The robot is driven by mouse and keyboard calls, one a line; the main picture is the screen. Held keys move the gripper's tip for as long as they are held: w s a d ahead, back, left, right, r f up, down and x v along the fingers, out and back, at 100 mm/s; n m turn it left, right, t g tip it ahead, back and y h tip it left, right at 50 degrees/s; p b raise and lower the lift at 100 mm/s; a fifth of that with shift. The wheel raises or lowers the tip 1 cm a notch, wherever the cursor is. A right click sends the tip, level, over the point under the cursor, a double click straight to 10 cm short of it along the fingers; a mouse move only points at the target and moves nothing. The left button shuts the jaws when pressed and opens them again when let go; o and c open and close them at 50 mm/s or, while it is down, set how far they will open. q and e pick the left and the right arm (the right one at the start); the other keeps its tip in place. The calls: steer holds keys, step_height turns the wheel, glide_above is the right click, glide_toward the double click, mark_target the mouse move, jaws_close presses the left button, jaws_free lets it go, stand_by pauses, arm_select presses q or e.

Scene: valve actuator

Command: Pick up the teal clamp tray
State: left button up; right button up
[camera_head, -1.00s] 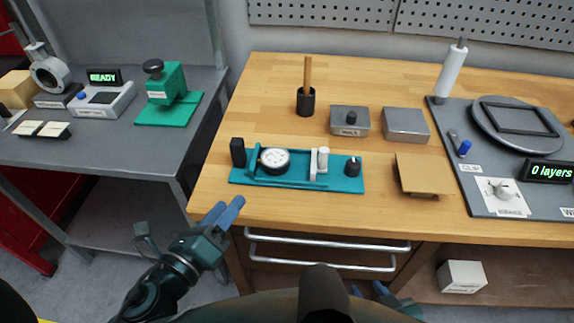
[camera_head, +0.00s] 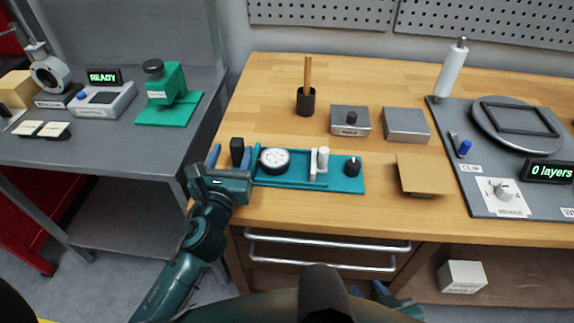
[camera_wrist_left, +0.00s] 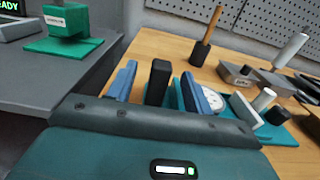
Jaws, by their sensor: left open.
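The teal clamp tray (camera_head: 340,178) lies flat on the wooden bench near its front edge. It carries a round white dial (camera_head: 275,160), a white cylinder (camera_head: 323,158), a dark knob (camera_head: 352,166) and a black upright block (camera_head: 237,152) at its left end. My left gripper (camera_head: 232,157) is open at the tray's left end. In the left wrist view its blue fingers (camera_wrist_left: 157,88) stand on either side of the black block (camera_wrist_left: 158,82); contact cannot be told. My right gripper (camera_head: 385,292) shows only partly at the bottom edge, its jaws unclear.
A wooden-handled tool in a black cup (camera_head: 306,101), two grey metal boxes (camera_head: 349,121) and a tan board (camera_head: 424,174) stand around the tray. A grey station (camera_head: 480,190) is at right. A grey side table (camera_head: 110,150) with a green press (camera_head: 168,95) is at left.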

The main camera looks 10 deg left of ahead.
mark_target(238, 139)
arm_select(q)
steer(key=w, duration=0.6)
steer(key=shift+d+f, duration=0.15)
steer(key=shift+f, duration=0.05)
steer(key=shift+c, duration=0.5)
jaws_close()
steer(key=shift+r, duration=0.1)
